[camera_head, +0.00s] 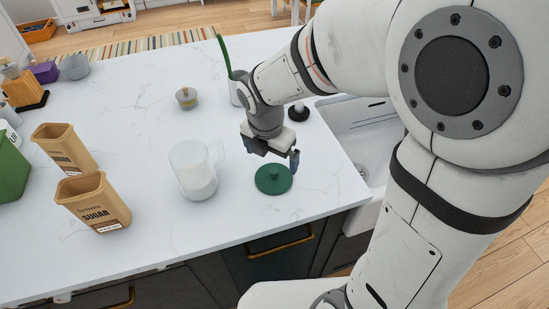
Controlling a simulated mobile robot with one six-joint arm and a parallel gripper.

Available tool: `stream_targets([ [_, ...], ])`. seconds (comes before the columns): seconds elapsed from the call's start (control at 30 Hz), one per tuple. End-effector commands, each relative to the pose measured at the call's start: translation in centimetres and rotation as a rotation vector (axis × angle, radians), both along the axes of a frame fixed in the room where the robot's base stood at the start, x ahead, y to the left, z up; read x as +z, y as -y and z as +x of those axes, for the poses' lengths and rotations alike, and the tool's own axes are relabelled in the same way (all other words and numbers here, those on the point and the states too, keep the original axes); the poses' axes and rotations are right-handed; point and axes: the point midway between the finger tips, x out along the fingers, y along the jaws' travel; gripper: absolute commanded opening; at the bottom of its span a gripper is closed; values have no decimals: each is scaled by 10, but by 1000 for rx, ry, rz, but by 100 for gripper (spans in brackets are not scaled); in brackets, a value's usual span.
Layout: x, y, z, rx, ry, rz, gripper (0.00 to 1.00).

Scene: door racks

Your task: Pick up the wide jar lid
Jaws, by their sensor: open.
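A green round lid with a small knob (273,180) lies flat on the white countertop, near its front edge; it is the only wide lid that I can make out. My gripper (276,158) is open and empty, pointing down just above and behind the green lid. One finger shows clearly on the right side. The gap between the fingertips and the lid is hard to judge from this angle.
Two tan canisters (94,203) stand further left. A small jar (187,97) stands behind. A white sink (365,140) lies to the right. The countertop (130,110) is otherwise mostly clear.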

Motion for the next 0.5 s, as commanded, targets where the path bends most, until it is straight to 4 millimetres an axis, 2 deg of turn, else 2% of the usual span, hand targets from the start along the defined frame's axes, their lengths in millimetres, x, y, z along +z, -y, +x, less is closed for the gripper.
stream_targets([
  [0.13, -10, -4, 3, 65, -8, -13, 100],
  [0.5, -55, 5, 9, 63, -10, -13, 100],
])
